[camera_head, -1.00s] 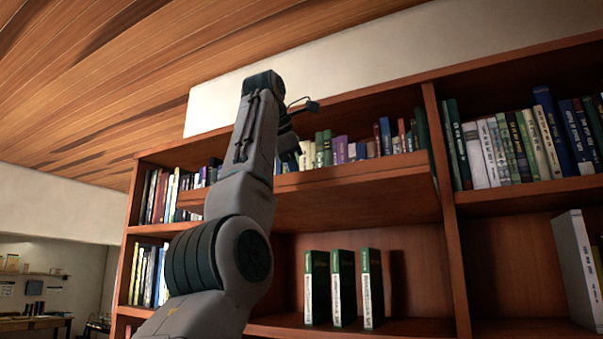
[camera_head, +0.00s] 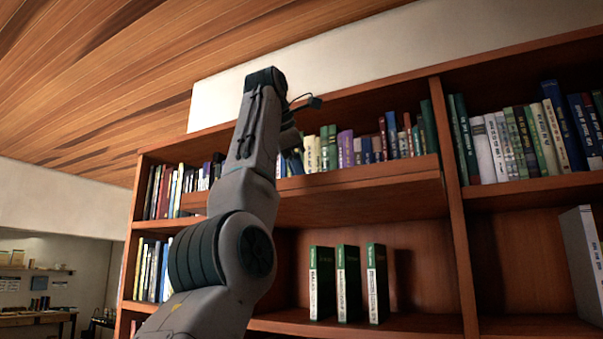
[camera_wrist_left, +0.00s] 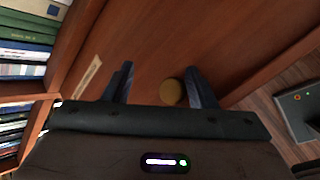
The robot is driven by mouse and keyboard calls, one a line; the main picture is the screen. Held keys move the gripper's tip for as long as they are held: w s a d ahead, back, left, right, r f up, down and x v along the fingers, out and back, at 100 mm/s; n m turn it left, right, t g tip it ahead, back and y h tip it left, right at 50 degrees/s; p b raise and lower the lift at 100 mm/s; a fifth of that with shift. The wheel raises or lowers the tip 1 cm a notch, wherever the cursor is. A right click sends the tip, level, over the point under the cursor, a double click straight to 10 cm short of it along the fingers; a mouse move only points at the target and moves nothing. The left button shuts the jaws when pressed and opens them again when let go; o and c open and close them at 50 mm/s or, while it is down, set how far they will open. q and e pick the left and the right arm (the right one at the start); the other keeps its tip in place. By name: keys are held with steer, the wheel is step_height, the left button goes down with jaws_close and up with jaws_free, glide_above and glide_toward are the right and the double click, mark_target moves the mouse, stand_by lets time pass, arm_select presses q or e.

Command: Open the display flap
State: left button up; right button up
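A reddish-brown wooden panel (camera_head: 365,198), which looks like the display flap, spans the shelf bay below the upper row of books; its left part is hidden behind my left arm. In the left wrist view a wooden face (camera_wrist_left: 150,50) carries a round brass-coloured knob (camera_wrist_left: 172,92) and a pale label strip (camera_wrist_left: 88,76). My left gripper (camera_wrist_left: 160,86) is open, its two fingers pointing at this face. The knob shows between the fingers, nearer the right one; I cannot tell whether they touch it. My right gripper is not in view.
Upper books (camera_head: 365,150) stand just above the panel. Several green-spined books (camera_head: 347,283) stand on the shelf below it. An upright divider (camera_head: 452,190) separates the right bay, where a large pale book (camera_head: 583,255) stands.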

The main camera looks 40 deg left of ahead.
arm_select(q)
steer(key=p+v, duration=0.3)
steer(key=v, duration=0.8)
steer(key=shift+w+f, duration=0.1)
